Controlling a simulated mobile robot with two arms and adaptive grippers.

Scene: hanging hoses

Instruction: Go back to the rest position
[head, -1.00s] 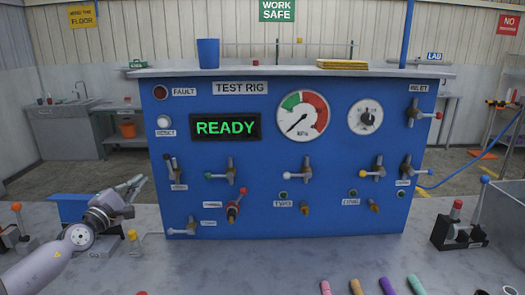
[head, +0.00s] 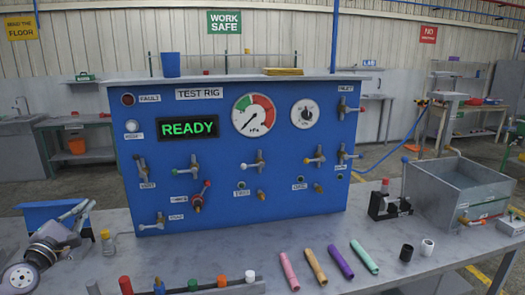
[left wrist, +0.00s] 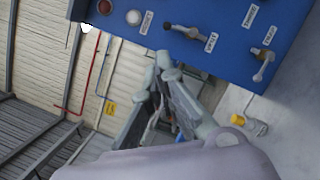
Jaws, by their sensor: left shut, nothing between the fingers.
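My left gripper (head: 82,206) is at the left of the bench, in front of the lower left corner of the blue test rig (head: 225,206). Its fingers are shut with nothing between them, apart from the rig's valves. In the left wrist view the gripper (left wrist: 163,65) shows close up, with the rig's blue panel (left wrist: 232,40) at the top right. The rig's display (head: 188,128) reads READY in green. My right gripper is not in view.
Pink (head: 289,271), tan (head: 316,266), purple (head: 341,262) and green (head: 364,256) hose pieces lie on the bench. A grey bin (head: 440,203) and a black fixture (head: 388,204) stand at the right. A yellow-capped fitting (head: 107,242) is close beside my left gripper.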

